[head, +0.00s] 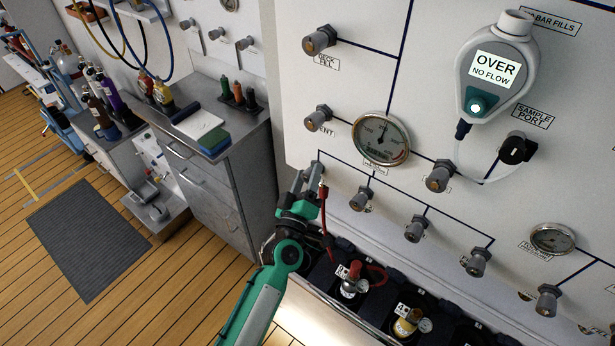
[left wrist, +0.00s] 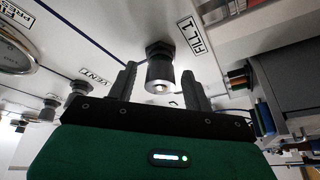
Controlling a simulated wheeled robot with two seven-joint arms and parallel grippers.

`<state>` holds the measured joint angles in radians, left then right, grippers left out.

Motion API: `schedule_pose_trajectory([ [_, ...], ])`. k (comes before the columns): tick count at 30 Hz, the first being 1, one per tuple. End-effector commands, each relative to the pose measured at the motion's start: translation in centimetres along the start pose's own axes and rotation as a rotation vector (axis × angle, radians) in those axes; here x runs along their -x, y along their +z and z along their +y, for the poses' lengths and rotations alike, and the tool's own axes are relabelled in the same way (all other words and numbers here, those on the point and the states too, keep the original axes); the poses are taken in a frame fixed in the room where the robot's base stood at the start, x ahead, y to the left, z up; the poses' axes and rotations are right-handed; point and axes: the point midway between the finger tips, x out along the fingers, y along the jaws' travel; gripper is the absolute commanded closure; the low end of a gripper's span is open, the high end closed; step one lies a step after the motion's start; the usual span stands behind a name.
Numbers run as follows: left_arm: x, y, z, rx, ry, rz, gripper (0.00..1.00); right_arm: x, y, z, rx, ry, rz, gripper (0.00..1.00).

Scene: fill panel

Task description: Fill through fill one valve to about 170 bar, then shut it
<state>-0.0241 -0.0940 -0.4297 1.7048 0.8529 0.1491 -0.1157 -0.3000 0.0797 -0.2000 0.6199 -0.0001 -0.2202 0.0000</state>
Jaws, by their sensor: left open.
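The fill one valve, a dark grey knob (left wrist: 159,68) beside its FILL 1 label (left wrist: 190,36), shows in the left wrist view. My left gripper (left wrist: 158,88) is open, with one finger on each side of the knob; I cannot tell whether either touches. In the head view my left gripper (head: 310,185) is at the panel's lower left edge and hides that valve. The fill pressure gauge (head: 381,138) is up and right of the gripper. Its needle points roughly up and right; the figures are too small to read. My right gripper is not in view.
Similar valve knobs (head: 362,198) line the panel to the right, with a vent knob (head: 318,118) above. Cylinders with a red hose (head: 377,277) stand below. An analyser (head: 497,68) reads OVER NO FLOW.

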Motion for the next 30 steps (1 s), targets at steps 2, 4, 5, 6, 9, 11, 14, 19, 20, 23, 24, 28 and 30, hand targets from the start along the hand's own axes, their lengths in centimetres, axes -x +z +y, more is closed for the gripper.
schedule_pose_trajectory([
  [2,0.4,0.1,-0.1,0.0,-0.001,-0.001,0.49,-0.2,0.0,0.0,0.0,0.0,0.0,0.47],
  [4,1.1,0.1,-0.2,0.001,-0.001,-0.001,0.49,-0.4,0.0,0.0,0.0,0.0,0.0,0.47],
  [5,1.5,0.2,-0.2,0.001,-0.002,-0.001,0.49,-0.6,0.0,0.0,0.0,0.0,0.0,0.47],
  [6,2.1,0.2,-0.2,0.001,-0.002,-0.001,0.49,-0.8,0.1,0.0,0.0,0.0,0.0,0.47],
  [9,3.9,0.3,-0.3,0.0,-0.002,-0.001,0.49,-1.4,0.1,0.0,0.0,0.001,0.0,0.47],
  [11,5.2,0.3,-0.3,0.0,-0.002,-0.001,0.49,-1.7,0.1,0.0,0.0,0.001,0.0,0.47],
  [14,7.2,0.3,-0.4,0.0,-0.002,-0.002,0.49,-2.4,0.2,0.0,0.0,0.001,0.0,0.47],
  [19,10.4,0.2,-0.3,0.0,-0.002,-0.002,0.49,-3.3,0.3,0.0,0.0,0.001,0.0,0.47],
  [20,10.9,0.2,-0.3,0.0,-0.001,-0.002,0.49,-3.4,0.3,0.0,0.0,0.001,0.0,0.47],
  [23,12.2,0.2,-0.2,-0.001,-0.001,-0.002,0.49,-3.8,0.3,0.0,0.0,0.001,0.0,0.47],
  [24,12.7,0.2,-0.2,-0.001,-0.001,-0.002,0.49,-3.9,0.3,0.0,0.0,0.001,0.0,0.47],
  [28,13.5,0.1,-0.1,0.0,0.0,0.0,0.49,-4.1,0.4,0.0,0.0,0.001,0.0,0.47],
  [30,13.7,0.1,0.0,0.0,0.0,0.0,0.49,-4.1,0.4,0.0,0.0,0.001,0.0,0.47],
])
